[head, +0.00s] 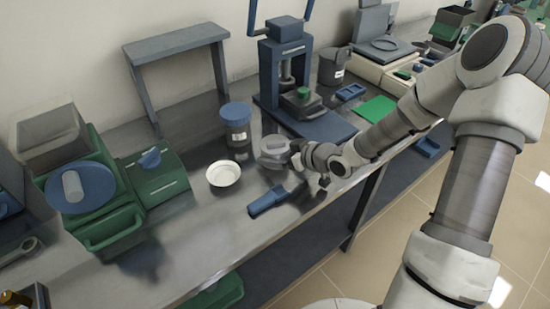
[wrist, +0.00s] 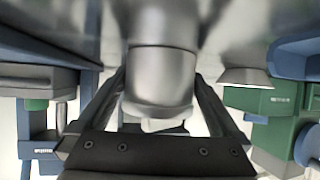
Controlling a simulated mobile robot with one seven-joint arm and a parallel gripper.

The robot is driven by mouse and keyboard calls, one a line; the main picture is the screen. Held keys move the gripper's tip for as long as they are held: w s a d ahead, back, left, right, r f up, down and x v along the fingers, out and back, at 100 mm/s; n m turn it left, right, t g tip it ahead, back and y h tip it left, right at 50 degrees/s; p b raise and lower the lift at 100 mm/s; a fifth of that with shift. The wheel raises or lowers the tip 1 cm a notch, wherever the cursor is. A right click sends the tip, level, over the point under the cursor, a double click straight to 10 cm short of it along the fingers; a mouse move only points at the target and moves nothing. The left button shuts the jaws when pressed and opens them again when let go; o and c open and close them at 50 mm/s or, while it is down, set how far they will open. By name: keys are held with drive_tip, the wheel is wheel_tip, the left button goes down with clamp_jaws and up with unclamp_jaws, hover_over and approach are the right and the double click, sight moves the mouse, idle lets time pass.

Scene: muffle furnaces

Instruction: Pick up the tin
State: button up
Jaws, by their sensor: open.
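The tin, a squat grey metal can (head: 272,148), stands on the metal bench right of the white bowl in the head view. In the wrist view the shiny metal tin (wrist: 161,72) fills the middle, between the two dark fingers. My gripper (head: 298,155) is at the right side of the tin, low over the bench. Its fingers (wrist: 160,88) are apart, one on each side of the tin, with gaps showing near their bases. Whether either fingertip touches the tin is unclear.
A white bowl (head: 223,174) and a blue-lidded jar (head: 236,121) stand left of the tin. A blue tool (head: 266,201) lies in front, near the bench edge. A blue press (head: 287,75) stands behind. Green balances (head: 157,180) are at left.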

drive_tip(key=shift+w+a+f, duration=0.2)
drive_tip(key=shift+w+a, duration=0.05)
drive_tip(key=shift+c, duration=0.3)
drive_tip(key=c, duration=1.1)
drive_tip(key=shift+r, duration=0.1)
